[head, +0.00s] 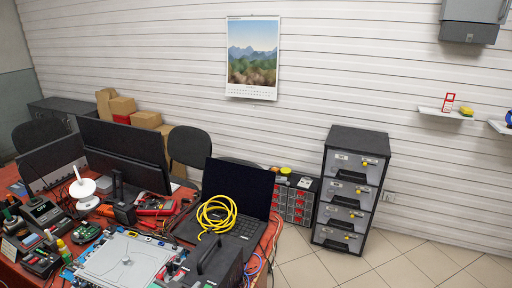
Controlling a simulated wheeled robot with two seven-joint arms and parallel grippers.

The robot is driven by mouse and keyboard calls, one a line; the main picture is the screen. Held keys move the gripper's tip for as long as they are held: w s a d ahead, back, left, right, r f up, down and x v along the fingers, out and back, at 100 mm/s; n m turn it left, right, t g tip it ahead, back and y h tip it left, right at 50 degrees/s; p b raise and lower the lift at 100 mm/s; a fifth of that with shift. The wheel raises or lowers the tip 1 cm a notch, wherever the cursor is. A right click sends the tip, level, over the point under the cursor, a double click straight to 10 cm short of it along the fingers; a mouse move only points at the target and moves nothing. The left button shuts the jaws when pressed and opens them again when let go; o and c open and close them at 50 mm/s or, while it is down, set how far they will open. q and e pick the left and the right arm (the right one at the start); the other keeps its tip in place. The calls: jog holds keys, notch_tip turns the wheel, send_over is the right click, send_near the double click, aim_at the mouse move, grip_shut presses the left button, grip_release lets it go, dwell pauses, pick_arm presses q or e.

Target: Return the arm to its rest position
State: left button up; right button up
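I cannot make out either of my grippers or arms in the head view. The red-topped table (266,243) fills the lower left and is crowded. A flat silver-grey plate (110,262) with a small raised fitting in its middle lies at the table's front. A dark box with a handle (214,264) stands to its right, cut off by the bottom edge. A coil of yellow cable or hose (217,213) lies on an open laptop (244,226).
Monitors (125,153), a white round device (82,188) and small tools crowd the table. A drawer cabinet (350,190) and a small red-drawer unit (294,202) stand at right. Chairs (189,147) stand behind. The tiled floor (420,262) at lower right is clear.

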pick_arm(q)
jog(key=s+a+f+n+g+y, duration=0.1)
jog(key=s+f+g, duration=0.35)
jog(key=s, duration=0.85)
jog(key=s+a+f+n+g+y, duration=0.15)
jog(key=s+f+g, duration=0.3)
jog(key=s, duration=0.85)
notch_tip(320, 180, down, 30)
jog(key=g, duration=0.1)
jog(key=s+a+f+g, duration=0.1)
jog(key=s+a+f, duration=0.1)
jog(key=s+f, duration=1.7)
jog(key=shift+s+a, duration=0.3)
